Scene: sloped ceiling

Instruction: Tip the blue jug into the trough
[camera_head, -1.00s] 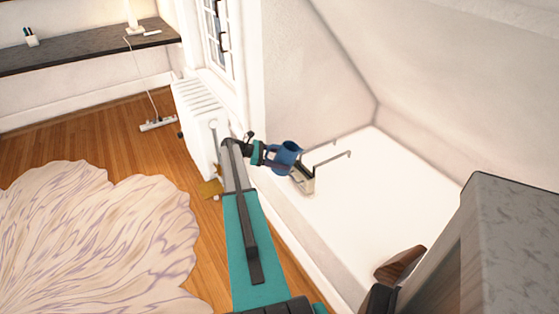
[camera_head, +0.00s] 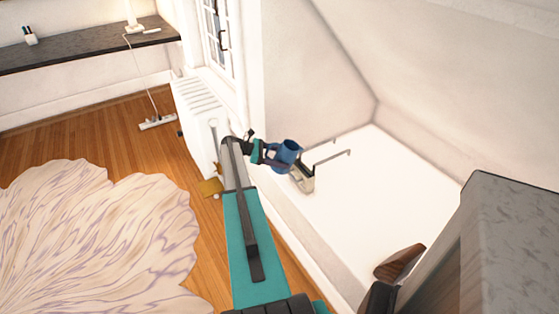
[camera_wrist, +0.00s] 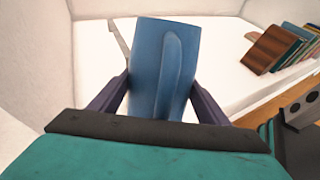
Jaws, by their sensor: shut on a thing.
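The blue jug (camera_head: 287,152) is held in my gripper (camera_head: 274,155), beside the window wall and above the white surface. Its rim faces up and it looks close to upright. In the wrist view the jug (camera_wrist: 162,62) fills the middle, a raised strip facing me, with a dark finger on each side. A small pale box-like container (camera_head: 304,182), which looks like the trough, stands just below and right of the jug. The jug and my gripper hide part of it. I cannot see inside the jug, nor whether jug and container touch.
Two thin metal rods (camera_head: 333,156) stand out beside the container. A white radiator (camera_head: 197,115) is left of my arm. A grey-topped cabinet (camera_head: 510,235) is at the right. The white surface (camera_head: 385,195) is mostly clear.

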